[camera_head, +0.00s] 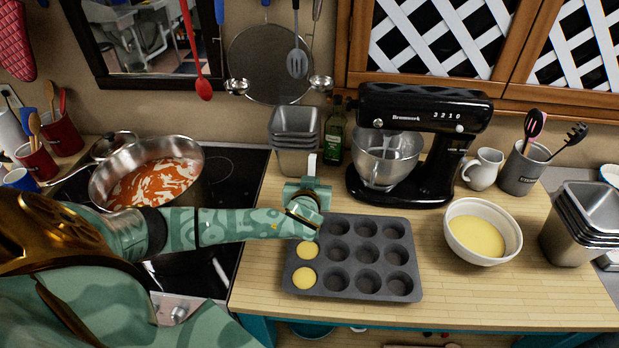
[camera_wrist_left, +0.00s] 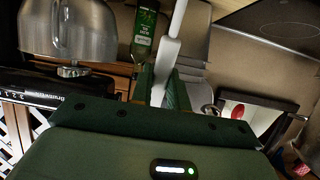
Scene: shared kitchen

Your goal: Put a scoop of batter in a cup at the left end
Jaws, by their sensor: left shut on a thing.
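A dark muffin tin (camera_head: 412,291) lies on the wooden counter. Its left column has two cups of yellow batter, the front one (camera_head: 304,278) and the middle one (camera_head: 307,250). The back left cup is hidden behind my left gripper (camera_head: 304,207). The other visible cups are empty. My left gripper is shut on a white handle (camera_head: 312,165), which stands up above the jaws. The handle (camera_wrist_left: 171,50) shows between the green fingers (camera_wrist_left: 162,88) in the left wrist view. The handle's lower end is hidden. A white bowl (camera_head: 513,233) of yellow batter (camera_head: 477,236) stands at right.
A black stand mixer (camera_head: 425,105) stands behind the tin. Stacked metal pans (camera_head: 295,128) and a green bottle (camera_head: 334,142) are behind my gripper. A pan of red sauce (camera_head: 150,180) is on the stove at left. Bare counter lies between tin and bowl.

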